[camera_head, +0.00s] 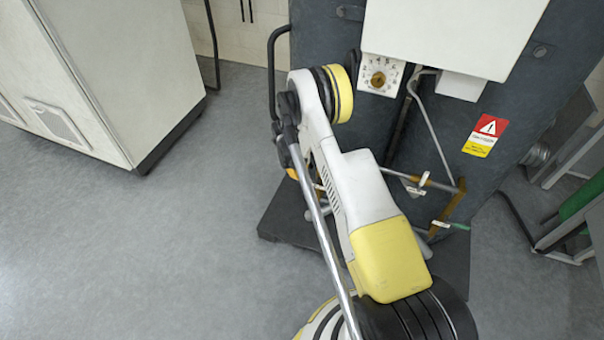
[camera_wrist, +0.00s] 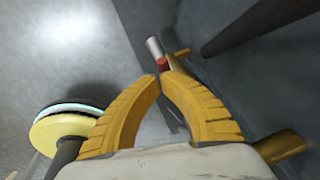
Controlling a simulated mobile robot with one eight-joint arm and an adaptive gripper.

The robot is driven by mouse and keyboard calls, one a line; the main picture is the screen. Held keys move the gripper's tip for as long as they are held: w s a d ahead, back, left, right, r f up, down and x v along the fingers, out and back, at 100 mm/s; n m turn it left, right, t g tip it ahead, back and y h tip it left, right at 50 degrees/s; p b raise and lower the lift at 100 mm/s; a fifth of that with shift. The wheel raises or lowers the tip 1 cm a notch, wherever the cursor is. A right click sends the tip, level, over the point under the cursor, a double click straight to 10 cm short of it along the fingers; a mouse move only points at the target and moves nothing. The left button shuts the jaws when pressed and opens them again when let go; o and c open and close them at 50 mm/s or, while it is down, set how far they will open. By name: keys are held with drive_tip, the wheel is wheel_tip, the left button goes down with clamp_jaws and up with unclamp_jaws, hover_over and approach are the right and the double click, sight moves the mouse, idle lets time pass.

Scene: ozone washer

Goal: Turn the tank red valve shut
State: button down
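In the wrist view, my gripper (camera_wrist: 160,78) has two yellow ridged fingers whose tips come together, with hardly any gap between them. A small red part (camera_wrist: 162,64), which looks like the red valve, shows just beyond the tips, on or beside a yellowish pipe (camera_wrist: 177,66). A pale cylinder end (camera_wrist: 154,46) sticks out beside it. I cannot tell whether the tips touch the red part. In the head view my own arm hides the gripper, and I see no red valve there.
The dark machine panel (camera_head: 480,75) carries a dial (camera_head: 379,78), a warning label (camera_head: 486,135) and a bent grey pipe (camera_head: 430,125). A brass pipe (camera_head: 452,204) with small levers sits low on it. A white cabinet (camera_head: 110,75) stands left. Grey floor (camera_head: 170,240) is free between.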

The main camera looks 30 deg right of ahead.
drive_tip(key=shift+w+a+f, duration=0.1)
drive_tip(key=shift+w+f, duration=0.05)
drive_tip(key=shift+f, duration=0.15)
idle(0.4)
idle(0.4)
